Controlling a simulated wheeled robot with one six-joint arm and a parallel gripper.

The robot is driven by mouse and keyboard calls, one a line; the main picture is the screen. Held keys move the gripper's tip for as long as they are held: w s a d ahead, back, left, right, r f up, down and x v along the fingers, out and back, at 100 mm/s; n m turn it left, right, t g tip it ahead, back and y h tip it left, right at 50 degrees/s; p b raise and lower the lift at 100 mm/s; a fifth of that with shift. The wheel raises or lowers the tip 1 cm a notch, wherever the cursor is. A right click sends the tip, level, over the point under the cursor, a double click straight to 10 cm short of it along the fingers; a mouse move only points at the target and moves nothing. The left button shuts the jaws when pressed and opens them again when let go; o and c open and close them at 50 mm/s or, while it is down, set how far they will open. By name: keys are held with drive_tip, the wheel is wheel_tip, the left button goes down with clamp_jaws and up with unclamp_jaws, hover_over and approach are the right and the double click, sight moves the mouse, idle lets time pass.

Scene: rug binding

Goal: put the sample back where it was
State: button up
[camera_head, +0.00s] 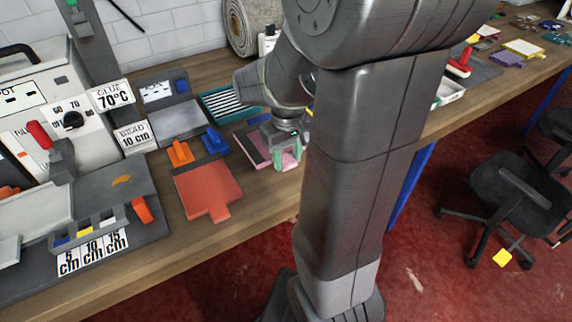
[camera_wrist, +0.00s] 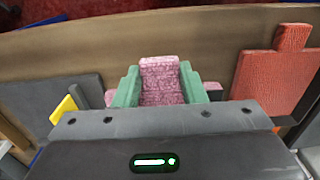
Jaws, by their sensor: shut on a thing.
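My gripper (camera_head: 287,158) is over the workbench, shut on a pink sample (camera_head: 291,160). In the wrist view the gripper's green fingers (camera_wrist: 159,88) close on both sides of the textured pink sample (camera_wrist: 160,78), which points toward the bench's front edge. Small pink parts show outside the fingers, and the gripper body hides the rest. I cannot tell whether the sample touches the bench. A red sample (camera_head: 207,187) with a tab lies flat to the left of my gripper. It also shows at the right of the wrist view (camera_wrist: 275,78).
An orange tool (camera_head: 180,153) and a blue tool (camera_head: 214,141) lie behind the red sample. A green striped rack (camera_head: 230,103) stands farther back. A machine with labels (camera_head: 72,122) fills the left. Bare bench (camera_head: 245,215) lies in front of the samples.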

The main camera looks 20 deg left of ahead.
drive_tip(key=shift+f, duration=1.6)
drive_tip(key=shift+f+b, duration=0.55)
drive_tip(key=shift+f, duration=0.1)
drive_tip(key=o, duration=1.1)
drive_tip(key=shift+r, duration=0.1)
wheel_tip(320, 180, up, 13)
drive_tip(key=shift+r+p, duration=0.1)
drive_tip(key=shift+p, duration=0.85)
